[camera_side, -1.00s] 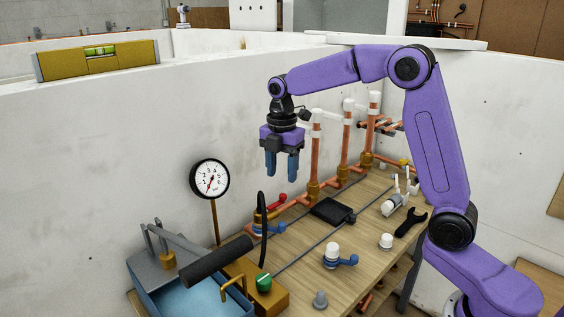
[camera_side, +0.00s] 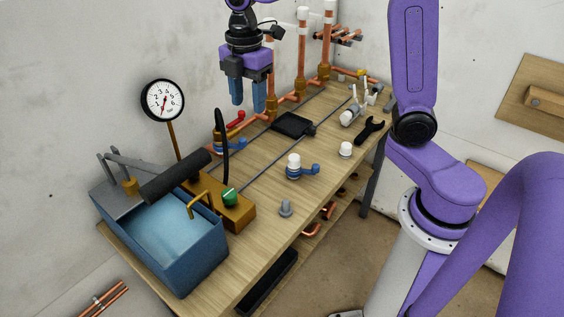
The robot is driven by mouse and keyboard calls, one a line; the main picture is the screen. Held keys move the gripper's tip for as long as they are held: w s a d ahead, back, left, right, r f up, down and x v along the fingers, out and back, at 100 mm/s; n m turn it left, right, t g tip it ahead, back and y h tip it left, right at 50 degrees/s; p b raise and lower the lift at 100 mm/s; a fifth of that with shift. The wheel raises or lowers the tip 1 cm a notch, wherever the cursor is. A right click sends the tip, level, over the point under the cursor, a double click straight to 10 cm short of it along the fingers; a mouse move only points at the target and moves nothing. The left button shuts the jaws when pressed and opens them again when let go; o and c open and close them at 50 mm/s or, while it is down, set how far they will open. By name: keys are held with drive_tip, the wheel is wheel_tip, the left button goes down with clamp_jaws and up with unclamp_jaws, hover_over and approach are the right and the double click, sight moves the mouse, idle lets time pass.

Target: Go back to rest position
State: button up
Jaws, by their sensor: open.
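My gripper (camera_side: 247,106) hangs with its two blue fingers pointing down, apart and empty, at the upper middle of the picture. In the picture it shows just left of the nearest upright copper pipe (camera_side: 271,75) and above the red-handled valve (camera_side: 232,120). I cannot tell its exact height over the wooden bench (camera_side: 265,172). My arm's upper part is cut off by the top edge of the picture.
On the bench are a black flat box (camera_side: 293,125), a blue-handled valve (camera_side: 300,168), a white cap (camera_side: 346,149), a black wrench (camera_side: 371,129) and a grey fitting (camera_side: 286,208). A blue water tank (camera_side: 200,262) and a gauge (camera_side: 162,100) stand at the left.

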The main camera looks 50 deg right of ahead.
drive_tip(key=s+d+f+m, duration=0.1)
drive_tip(key=s+f+m, duration=0.1)
drive_tip(key=s, duration=1.1)
drive_tip(key=s+d+f+m, duration=0.1)
drive_tip(key=s+f+m, duration=0.2)
drive_tip(key=s, duration=1)
drive_tip(key=shift+d+f+m, duration=0.25)
drive_tip(key=shift+m, duration=0.45)
